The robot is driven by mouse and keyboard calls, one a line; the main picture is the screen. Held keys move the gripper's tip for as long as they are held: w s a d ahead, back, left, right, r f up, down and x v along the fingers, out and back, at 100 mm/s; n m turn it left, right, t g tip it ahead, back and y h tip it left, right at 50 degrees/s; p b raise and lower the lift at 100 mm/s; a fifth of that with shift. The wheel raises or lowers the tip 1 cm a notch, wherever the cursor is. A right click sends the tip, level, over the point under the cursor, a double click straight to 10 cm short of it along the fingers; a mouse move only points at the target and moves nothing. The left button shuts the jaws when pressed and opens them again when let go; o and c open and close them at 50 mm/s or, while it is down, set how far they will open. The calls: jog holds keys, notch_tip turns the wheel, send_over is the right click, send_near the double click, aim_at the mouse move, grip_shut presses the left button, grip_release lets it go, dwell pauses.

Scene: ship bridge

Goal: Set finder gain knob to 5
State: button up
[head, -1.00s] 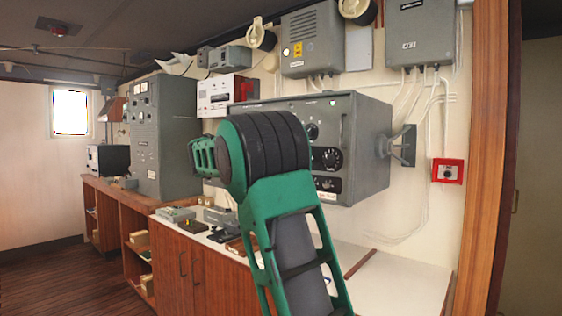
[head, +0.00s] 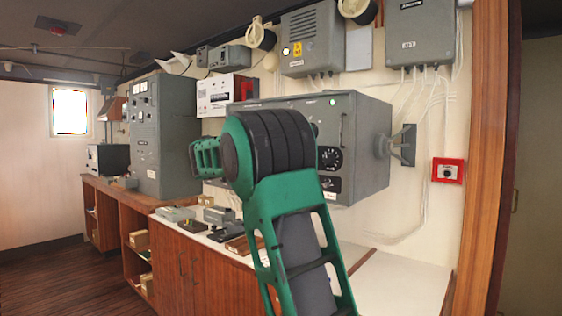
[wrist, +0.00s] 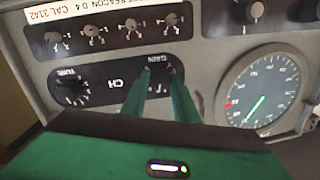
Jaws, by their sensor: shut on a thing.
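The finder gain knob (wrist: 159,77) is a dark knob under the upside-down GAIN label in the wrist view, on a black plate also marked CH and TUNE. My gripper (wrist: 158,74) has its two green fingers on either side of this knob and is shut on it. The fingers hide much of the knob and its scale, so its setting cannot be read. In the head view, the grey finder cabinet (head: 362,150) hangs on the wall, and my arm hides the gripper and part of the panel.
In the wrist view, the tune knob (wrist: 70,83) is left of the gripper, a round meter (wrist: 262,90) right, and a row of small knobs (wrist: 92,31) above. In the head view, a white counter (head: 400,285) lies below the cabinet, with small devices to the left.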

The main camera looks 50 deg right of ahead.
jog(key=shift+w+f, duration=0.15)
jog(key=shift+f, duration=0.1)
jog(key=o, duration=1.1)
jog(key=shift+c, duration=0.2)
jog(key=shift+r, duration=0.1)
jog(key=s+a, duration=0.1)
jog(key=a, duration=0.9)
jog(key=shift+s+a+r, duration=0.25)
jog(key=shift+s+a, duration=0.05)
jog(key=shift+s, duration=0.1)
